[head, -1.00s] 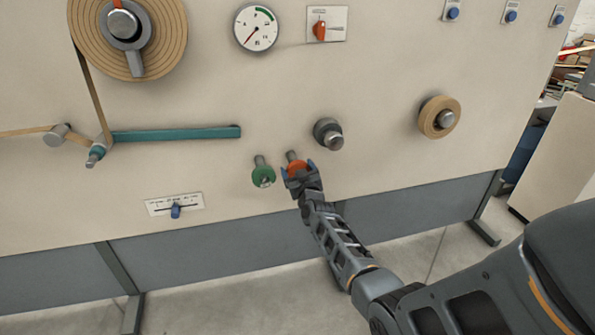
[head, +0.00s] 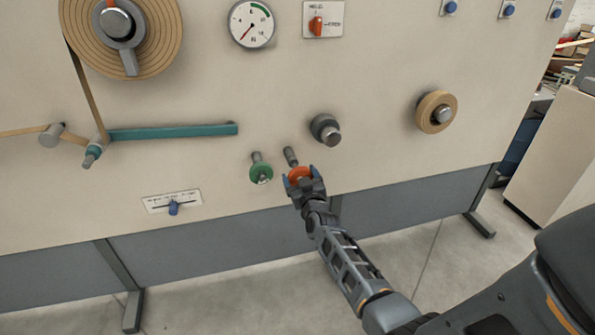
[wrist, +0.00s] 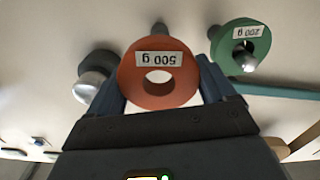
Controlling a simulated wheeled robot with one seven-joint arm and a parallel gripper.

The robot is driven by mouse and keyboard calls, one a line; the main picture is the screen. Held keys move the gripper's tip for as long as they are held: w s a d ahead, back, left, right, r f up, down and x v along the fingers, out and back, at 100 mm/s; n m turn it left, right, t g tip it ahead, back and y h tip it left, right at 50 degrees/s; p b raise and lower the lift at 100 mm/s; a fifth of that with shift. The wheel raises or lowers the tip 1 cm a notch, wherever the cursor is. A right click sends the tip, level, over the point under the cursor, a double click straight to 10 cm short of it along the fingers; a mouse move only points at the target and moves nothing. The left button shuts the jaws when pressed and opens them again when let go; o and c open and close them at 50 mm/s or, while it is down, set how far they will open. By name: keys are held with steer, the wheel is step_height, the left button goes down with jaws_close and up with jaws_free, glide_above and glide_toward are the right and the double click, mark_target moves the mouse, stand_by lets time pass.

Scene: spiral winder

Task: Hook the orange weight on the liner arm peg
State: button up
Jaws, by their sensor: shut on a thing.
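The orange weight (head: 299,175) is a ring; in the wrist view the orange weight (wrist: 140,88) shows a "500 g" label and an open centre hole. My gripper (head: 302,181) is shut on it, with a blue finger on each side; the gripper (wrist: 160,92) also shows in the wrist view. A bare grey storage peg (head: 290,156) stands just above and behind the weight, apart from it in the head view. The liner arm looks to be the teal bar (head: 175,132) on the left. A peg at its right end cannot be made out.
A green weight (head: 261,173), labelled 200 g in the wrist view (wrist: 243,48), hangs on a peg just left of my gripper. A dark round knob (head: 325,129) sits up and right. A slider plate (head: 172,202) is lower left.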

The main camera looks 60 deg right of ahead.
steer(key=r+v, duration=0.1)
steer(key=v, duration=0.5)
stand_by(0.3)
stand_by(0.7)
